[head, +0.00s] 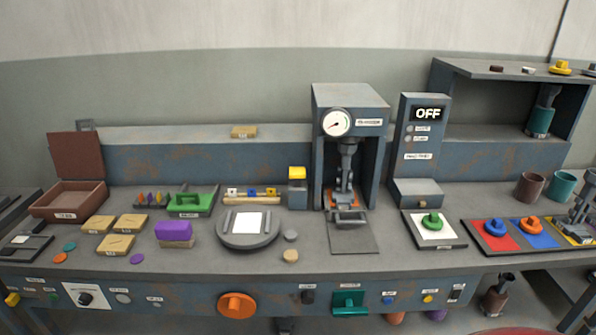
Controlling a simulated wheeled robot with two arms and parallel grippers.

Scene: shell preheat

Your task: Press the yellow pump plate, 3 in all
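The yellow pump plate (297,173) sits on top of a short grey post (297,194) at the back of the bench, just left of the press with the dial. Nothing touches the plate from above, and it looks raised on its post. Neither of my grippers can be made out in the head view. A grey metal piece at the right edge, over a yellow mat (573,230), is cut off, and I cannot tell what it is.
A round grey plate (265,237) with a white square stands in front of the post. The press (350,95) rises to its right. A tray of colored pegs and a green holder (193,202) are to the left. The switch box (428,114) reads OFF.

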